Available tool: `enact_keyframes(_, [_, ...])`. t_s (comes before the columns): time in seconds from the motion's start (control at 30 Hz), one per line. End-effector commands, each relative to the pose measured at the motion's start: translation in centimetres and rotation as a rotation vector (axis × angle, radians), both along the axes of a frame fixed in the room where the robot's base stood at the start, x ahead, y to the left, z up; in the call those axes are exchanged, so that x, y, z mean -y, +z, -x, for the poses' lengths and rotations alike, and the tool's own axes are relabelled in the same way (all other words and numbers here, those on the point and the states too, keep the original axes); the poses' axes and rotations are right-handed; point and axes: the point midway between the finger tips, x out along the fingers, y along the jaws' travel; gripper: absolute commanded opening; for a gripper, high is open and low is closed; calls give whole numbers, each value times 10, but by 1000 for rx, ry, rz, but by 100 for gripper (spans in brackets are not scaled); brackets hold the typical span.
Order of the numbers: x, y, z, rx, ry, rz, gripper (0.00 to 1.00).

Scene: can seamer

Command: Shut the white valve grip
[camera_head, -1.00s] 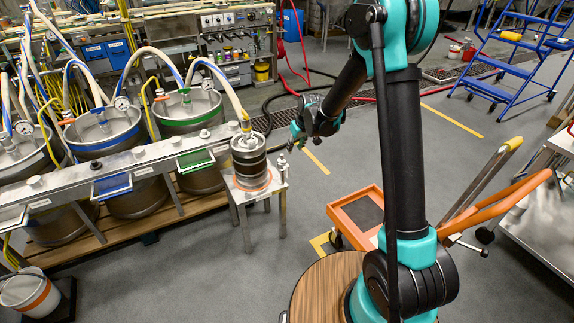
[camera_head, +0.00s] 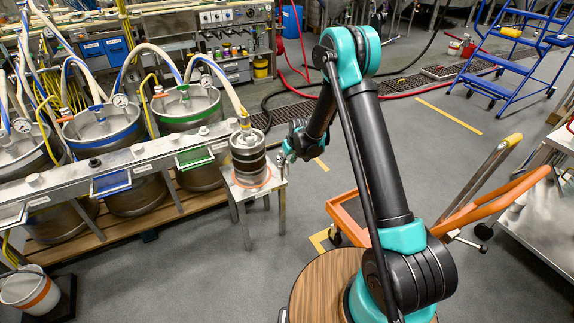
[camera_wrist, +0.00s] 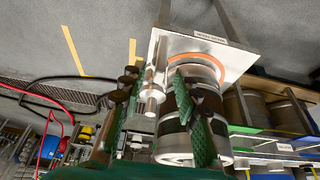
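A small pale valve fitting (camera_wrist: 152,98) stands on the corner of a metal stand, beside a small dark-banded keg. In the wrist view it lies between my gripper's fingers, nearer the left one; I cannot tell contact or the angle of its grip. In the head view the valve (camera_head: 281,165) is small and partly hidden by my gripper (camera_head: 287,152). My gripper, also in the wrist view (camera_wrist: 157,78), is open, with green textured pads. The right finger overlaps the keg in that view.
The keg (camera_head: 249,157) stands on the stand (camera_head: 264,184), close to the valve, with a hose on top. Larger kegs (camera_head: 190,110) and a metal rail (camera_head: 120,164) are at left. An orange cart (camera_head: 345,207) is at right. The floor before the stand is clear.

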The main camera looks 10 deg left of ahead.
Motion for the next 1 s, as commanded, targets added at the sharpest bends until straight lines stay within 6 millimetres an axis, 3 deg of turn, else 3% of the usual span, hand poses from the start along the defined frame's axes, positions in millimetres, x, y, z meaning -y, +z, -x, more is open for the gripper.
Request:
enact_keyframes(0.3, [-6, -27, -9, 0, 0, 0, 32])
enact_keyframes(0.63, [-6, -29, -10, 0, 0, 0, 32])
enact_keyframes(0.9, [-6, -29, -10, 0, 0, 0, 0])
enact_keyframes(1.0, [-6, -29, -10, 0, 0, 0, 0])
